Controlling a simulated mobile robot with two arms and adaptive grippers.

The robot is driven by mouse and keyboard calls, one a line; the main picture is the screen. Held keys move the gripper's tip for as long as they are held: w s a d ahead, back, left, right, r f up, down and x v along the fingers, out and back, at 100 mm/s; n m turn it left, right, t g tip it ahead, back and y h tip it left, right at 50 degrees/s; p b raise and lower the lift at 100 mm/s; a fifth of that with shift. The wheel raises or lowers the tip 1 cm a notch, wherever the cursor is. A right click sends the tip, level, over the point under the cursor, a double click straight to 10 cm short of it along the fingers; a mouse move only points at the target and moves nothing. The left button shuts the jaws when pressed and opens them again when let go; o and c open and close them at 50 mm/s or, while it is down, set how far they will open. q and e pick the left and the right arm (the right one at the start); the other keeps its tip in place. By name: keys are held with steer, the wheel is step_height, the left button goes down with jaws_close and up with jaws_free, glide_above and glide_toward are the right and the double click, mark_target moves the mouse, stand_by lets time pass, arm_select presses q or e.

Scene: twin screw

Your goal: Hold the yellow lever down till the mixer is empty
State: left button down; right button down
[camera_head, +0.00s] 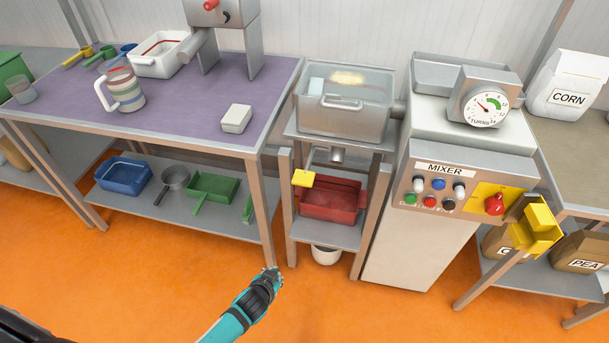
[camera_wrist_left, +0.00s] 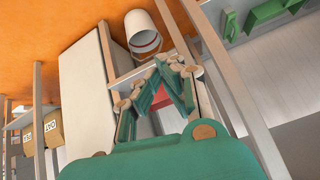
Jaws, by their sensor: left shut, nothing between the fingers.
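The yellow lever (camera_head: 304,178) sticks out at the front left of the mixer stand, under the tank. The mixer tank (camera_head: 343,121) is a grey box with a clear lid, and some pale yellow material (camera_head: 346,77) shows inside it. Its outlet (camera_head: 338,154) points down above a red tray (camera_head: 331,199) on the stand's shelf. My left gripper (camera_head: 268,279) is shut and empty, low in front of the stand, below the lever and apart from it. In the left wrist view its fingers point towards the stand's legs. My right gripper is not in view.
The mixer's control panel (camera_head: 436,188) with buttons and a red knob stands right of the stand. A white bucket (camera_head: 326,255) sits on the floor beneath the shelf; it also shows in the left wrist view (camera_wrist_left: 142,35). A purple-topped table (camera_head: 187,105) stands left.

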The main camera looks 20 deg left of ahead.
arm_select(q)
steer(key=w+d+r+n+t, duration=0.1)
steer(key=w+r, duration=0.4)
steer(key=r, duration=0.9)
steer(key=w+d+r+n+t, duration=0.1)
steer(key=w+r+t, duration=0.4)
steer(key=r, duration=1)
steer(key=shift+w+d+r+t+b, duration=0.3)
steer(key=shift+w+d+t+b, duration=0.2)
steer(key=shift+d, duration=0.35)
glide_above(304, 181)
steer(key=f, duration=0.2)
steer(key=shift+w+f, duration=0.2)
steer(key=shift+f, duration=0.1)
steer(key=f, duration=0.3)
steer(key=shift+s, duration=0.2)
steer(key=shift+f, duration=0.45)
